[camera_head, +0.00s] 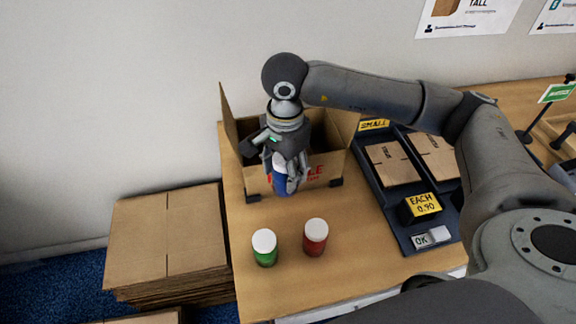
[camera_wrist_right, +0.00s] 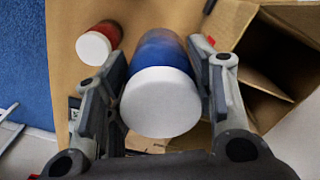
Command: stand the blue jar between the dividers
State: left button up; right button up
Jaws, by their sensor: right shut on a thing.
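My right gripper (camera_head: 284,172) is shut on the blue jar (camera_head: 281,184) in front of the open carton (camera_head: 318,175). In the right wrist view the blue jar (camera_wrist_right: 163,60) with its white lid sits between both fingers of the right gripper (camera_wrist_right: 162,95). The carton (camera_wrist_right: 275,65) shows to the right there, its flaps open and a cardboard divider (camera_wrist_right: 262,82) inside. In the head view my arm and gripper hide much of the carton's inside. My left gripper is not in view.
A green jar (camera_head: 265,249) and a red jar (camera_head: 316,238), both white-lidded, stand on the table (camera_head: 285,285) in front of the carton. A dark tray (camera_head: 405,228) with flat cartons lies to the right. Stacked cardboard (camera_head: 165,240) stands left of the table.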

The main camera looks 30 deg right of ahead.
jog(key=w+d+r+n+p, duration=0.25)
jog(key=w+d+n, duration=0.4)
jog(key=n, duration=0.85)
jog(key=w+d+r+n+p, duration=0.3)
jog(key=w+n, duration=0.6)
jog(key=n, duration=0.7)
jog(key=shift+m, duration=0.3)
jog(key=f+b, duration=0.4)
jog(key=f, duration=0.2)
jog(key=f+b, duration=0.4)
jog(key=f, duration=0.3)
jog(key=f+b, duration=0.5)
jog(key=f, duration=0.1)
jog(key=shift+s+a+f, duration=0.15)
jog(key=shift+a+f, duration=0.1)
jog(key=shift+f, duration=0.15)
jog(key=o, duration=1.2)
jog(key=shift+o, duration=0.2)
